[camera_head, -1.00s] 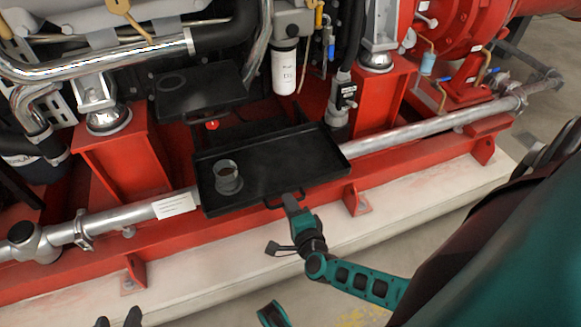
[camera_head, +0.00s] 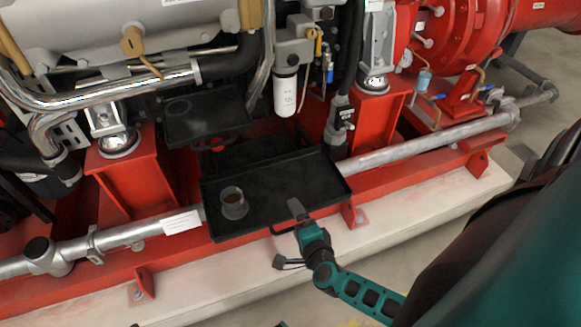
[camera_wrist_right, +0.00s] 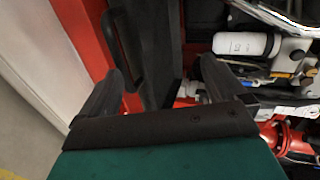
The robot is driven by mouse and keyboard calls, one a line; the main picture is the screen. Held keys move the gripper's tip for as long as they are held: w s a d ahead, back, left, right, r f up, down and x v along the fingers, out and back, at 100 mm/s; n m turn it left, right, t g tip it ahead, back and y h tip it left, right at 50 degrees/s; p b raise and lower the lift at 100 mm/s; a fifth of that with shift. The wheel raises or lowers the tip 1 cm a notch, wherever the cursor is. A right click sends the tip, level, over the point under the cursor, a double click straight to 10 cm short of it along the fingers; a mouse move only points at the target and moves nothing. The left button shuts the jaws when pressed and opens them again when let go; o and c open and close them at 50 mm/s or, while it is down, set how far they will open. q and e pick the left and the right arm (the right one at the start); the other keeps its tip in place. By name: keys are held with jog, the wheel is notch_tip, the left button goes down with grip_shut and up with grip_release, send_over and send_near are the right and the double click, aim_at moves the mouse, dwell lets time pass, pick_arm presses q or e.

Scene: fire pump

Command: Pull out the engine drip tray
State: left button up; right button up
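That gripper overlaps the tray's front rim in the head view. In the right wrist view the two fingers of my right gripper (camera_wrist_right: 160,85) are wide apart. The black handle (camera_wrist_right: 123,48) lies just ahead, nearer the left finger. I cannot tell whether anything touches. My left gripper is not clearly visible.
A pale plinth (camera_head: 420,205) and clear floor lie in front.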

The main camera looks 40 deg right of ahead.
jog(key=shift+m+t, duration=0.3)
jog(key=shift+t, duration=0.5)
jog(key=w+r, duration=0.1)
jog(key=r, duration=0.2)
jog(key=w+r, duration=0.1)
jog(key=r, duration=0.2)
jog(key=w+r+p, duration=0.1)
jog(key=r, duration=0.3)
jog(key=c, duration=0.7)
pick_arm(q)
jog(key=r+p, duration=0.2)
jog(key=r, duration=0.1)
jog(key=r+p, duration=0.1)
jog(key=r, duration=0.1)
jog(key=shift+s+a+r, duration=0.1)
jog(key=shift+s+r, duration=0.1)
jog(key=shift+s, duration=0.1)
pick_arm(e)
notch_tip(320, 180, up, 5)
jog(key=shift+s+a+f, duration=0.1)
jog(key=shift+s+f, duration=0.05)
pick_arm(q)
jog(key=shift+w+r, duration=0.1)
